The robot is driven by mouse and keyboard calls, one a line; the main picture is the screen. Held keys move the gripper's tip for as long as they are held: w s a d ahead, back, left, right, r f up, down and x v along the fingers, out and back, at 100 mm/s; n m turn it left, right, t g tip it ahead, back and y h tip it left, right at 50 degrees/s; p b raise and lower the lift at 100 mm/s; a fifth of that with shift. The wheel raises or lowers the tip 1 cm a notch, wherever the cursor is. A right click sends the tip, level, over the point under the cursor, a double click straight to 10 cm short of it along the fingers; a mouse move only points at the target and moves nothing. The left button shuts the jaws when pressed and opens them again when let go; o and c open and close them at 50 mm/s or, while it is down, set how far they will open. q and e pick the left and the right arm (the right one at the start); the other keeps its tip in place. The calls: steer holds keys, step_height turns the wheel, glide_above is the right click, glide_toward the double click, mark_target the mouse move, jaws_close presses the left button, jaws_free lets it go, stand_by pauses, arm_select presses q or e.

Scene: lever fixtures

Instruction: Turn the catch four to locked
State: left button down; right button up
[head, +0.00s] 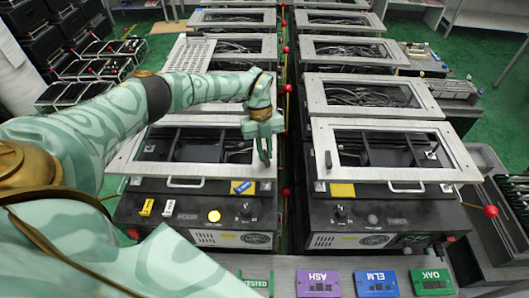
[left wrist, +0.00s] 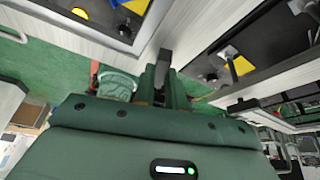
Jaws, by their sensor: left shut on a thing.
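In the head view, my left gripper (head: 264,150) points down at the right edge of the front left machine's metal frame (head: 125,160). A small dark panel label on this machine seems to read FOUR. In the left wrist view, the fingers of my left gripper (left wrist: 166,75) are shut on a small grey piece, which I take to be catch four (left wrist: 165,57). In the head view the fingers hide most of it, so I cannot tell its angle. My right gripper is not in view.
Another machine (head: 385,215) stands close on the right, across a narrow gap with several red knobs (head: 286,191). More framed machines stand behind.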

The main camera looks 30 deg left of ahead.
arm_select(q)
steer(key=shift+w+d+m+g+y+b, duration=0.1)
steer(key=shift+m+g+y+b, duration=0.3)
steer(key=shift+m, duration=1.5)
steer(key=c, duration=1.4)
jaws_free()
steer(key=shift+c, duration=0.2)
steer(key=v, duration=1.6)
steer(key=shift+d+r+b, duration=0.15)
steer(key=shift+r+b, duration=0.05)
steer(key=shift+b, duration=0.25)
steer(key=shift+f, duration=0.1)
